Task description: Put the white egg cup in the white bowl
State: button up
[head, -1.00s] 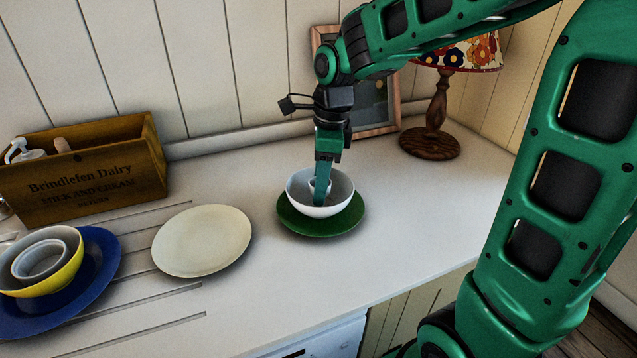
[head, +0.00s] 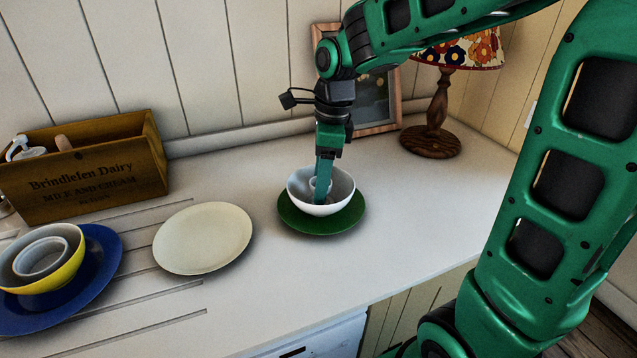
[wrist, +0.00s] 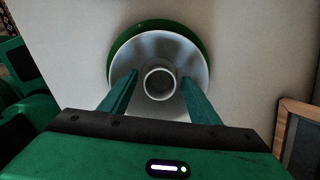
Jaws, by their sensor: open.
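The white bowl (head: 335,205) stands upright on a green plate (head: 300,225) in the head view. The white egg cup (wrist: 159,69) is inside the bowl, upright as seen from above in the wrist view, where the bowl's rim (wrist: 118,62) shows around it. In the head view the egg cup is mostly hidden behind my gripper (head: 322,198). My gripper is open, its fingers reaching down into the bowl. In the wrist view the fingers (wrist: 160,92) are either side of the egg cup, with gaps between them and it.
A cream plate (head: 203,238) lies left of the green plate. Further left, a yellow bowl (head: 62,275) holding a pale bowl stands on a blue plate (head: 105,255). A wooden crate (head: 90,170), lamp (head: 432,130) and picture frame (head: 386,120) stand at the back.

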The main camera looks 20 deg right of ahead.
notch_tip(320, 180, up, 11)
jog(key=d, duration=0.1)
jog(key=s+d+f+n, duration=0.4)
jog(key=s+d+n, duration=0.1)
jog(key=s, duration=0.2)
jog(key=s+d+f+n, duration=0.4)
jog(key=s+d+n, duration=0.1)
jog(key=s, duration=0.3)
jog(key=s+d+f+n+h, duration=0.1)
jog(key=s+d+f+n, duration=0.4)
jog(key=s, duration=0.3)
jog(key=shift+s+d+n+g, duration=0.15)
jog(key=shift+d+n+g, duration=0.25)
jog(key=shift+d+n, duration=0.25)
